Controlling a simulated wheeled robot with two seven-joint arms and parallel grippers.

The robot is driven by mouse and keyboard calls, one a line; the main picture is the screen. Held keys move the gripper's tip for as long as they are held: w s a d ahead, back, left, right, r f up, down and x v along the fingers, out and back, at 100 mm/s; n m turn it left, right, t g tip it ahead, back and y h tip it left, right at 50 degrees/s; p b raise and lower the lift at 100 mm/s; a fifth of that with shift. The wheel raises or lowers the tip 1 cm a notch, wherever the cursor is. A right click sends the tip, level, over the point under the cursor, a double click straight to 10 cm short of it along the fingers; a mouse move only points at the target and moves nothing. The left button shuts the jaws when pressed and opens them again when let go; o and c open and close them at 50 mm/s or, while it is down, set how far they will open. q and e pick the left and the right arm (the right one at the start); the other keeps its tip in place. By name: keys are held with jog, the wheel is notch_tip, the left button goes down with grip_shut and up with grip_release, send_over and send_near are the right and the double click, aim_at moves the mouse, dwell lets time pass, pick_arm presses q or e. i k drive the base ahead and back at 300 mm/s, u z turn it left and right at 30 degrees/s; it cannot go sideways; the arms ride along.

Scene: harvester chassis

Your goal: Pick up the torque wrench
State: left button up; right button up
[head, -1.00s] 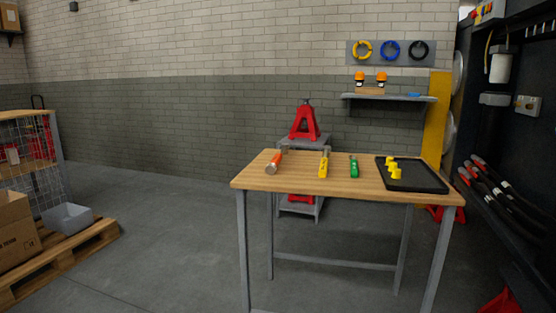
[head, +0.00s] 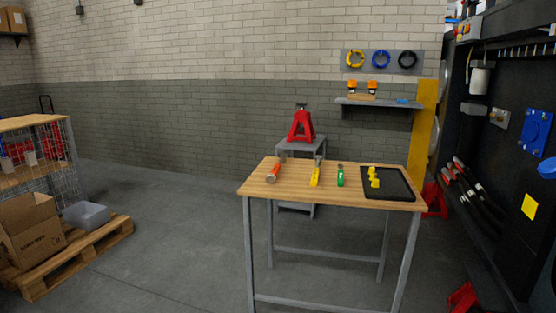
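Three hand tools lie apart in a row on the wooden top of a workbench (head: 290,185) in the head view. The left one is an orange-red tool (head: 273,173), the middle one a yellow-handled tool (head: 315,176), and the right one a green-handled tool (head: 340,177). They are too small to tell which is the torque wrench. Neither of my grippers is in view, and nothing touches the tools.
A black tray (head: 399,185) with small yellow parts (head: 374,177) is on the bench's right side. A red jack stand (head: 301,127) stands behind on a grey stand. A pallet (head: 80,257) with boxes is at left, a dark machine panel (head: 510,190) at right. The floor between is clear.

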aim_at(277, 167)
jog(key=u, duration=0.55)
jog(key=k, duration=0.6)
jog(key=u, duration=0.65)
jog(key=i, duration=1.9)
jog(key=z, duration=0.8)
jog(key=i, duration=1.25)
jog(key=z, duration=1.15)
